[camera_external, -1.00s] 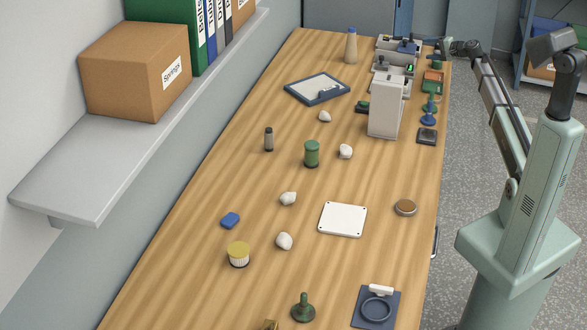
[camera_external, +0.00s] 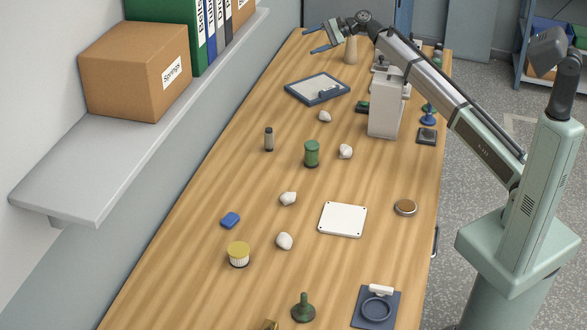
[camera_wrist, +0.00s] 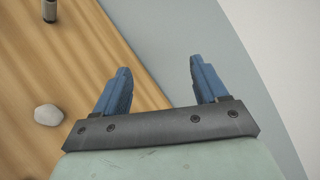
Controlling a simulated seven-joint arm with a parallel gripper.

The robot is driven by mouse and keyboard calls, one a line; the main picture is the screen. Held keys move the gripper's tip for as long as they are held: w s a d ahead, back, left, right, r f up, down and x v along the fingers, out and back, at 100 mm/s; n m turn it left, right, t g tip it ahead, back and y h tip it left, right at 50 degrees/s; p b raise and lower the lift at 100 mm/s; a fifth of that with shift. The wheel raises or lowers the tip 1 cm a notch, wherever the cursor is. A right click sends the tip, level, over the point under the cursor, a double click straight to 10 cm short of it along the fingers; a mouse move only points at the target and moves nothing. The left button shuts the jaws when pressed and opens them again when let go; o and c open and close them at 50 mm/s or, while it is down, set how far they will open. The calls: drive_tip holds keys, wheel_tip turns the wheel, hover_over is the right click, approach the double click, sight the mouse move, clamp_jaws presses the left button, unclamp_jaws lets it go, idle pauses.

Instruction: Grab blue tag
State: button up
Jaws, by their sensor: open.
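A small flat blue piece (camera_external: 230,220), the only loose thing here that looks like a blue tag, lies on the left part of the wooden table. My gripper (camera_external: 313,40) is high over the far end of the table, well away from it. The gripper's blue fingers are apart with nothing between them, as the wrist view also shows (camera_wrist: 159,66). The blue piece is not in the wrist view.
Near the blue piece are a yellow-lidded jar (camera_external: 238,255) and white stones (camera_external: 284,241). A dark cylinder (camera_external: 269,139), green cylinder (camera_external: 312,153) and white plate (camera_external: 343,219) stand farther off. A grey shelf (camera_external: 130,150) with a box overhangs the left.

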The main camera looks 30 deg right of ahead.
drive_tip(key=s+a+f+g+h, duration=0.1)
drive_tip(key=s+a, duration=0.2)
drive_tip(key=a, duration=0.4)
drive_tip(key=s+a+f+g, duration=0.1)
drive_tip(key=s+a+g, duration=0.15)
drive_tip(key=a, duration=0.45)
drive_tip(key=g+h, duration=0.3)
drive_tip(key=h, duration=0.5)
approach(230, 218)
drive_tip(key=shift+s+a+f+m, duration=0.1)
drive_tip(key=shift+s+f+m, duration=0.05)
drive_tip(key=shift+f, duration=0.4)
drive_tip(key=shift+s+a+f+m, duration=0.1)
drive_tip(key=shift+f+m, duration=0.05)
drive_tip(key=shift+f, duration=0.4)
drive_tip(key=shift+x, duration=2.95)
drive_tip(key=shift+a+r, duration=0.1)
drive_tip(key=shift+a, duration=0.1)
drive_tip(key=shift+c, duration=0.2)
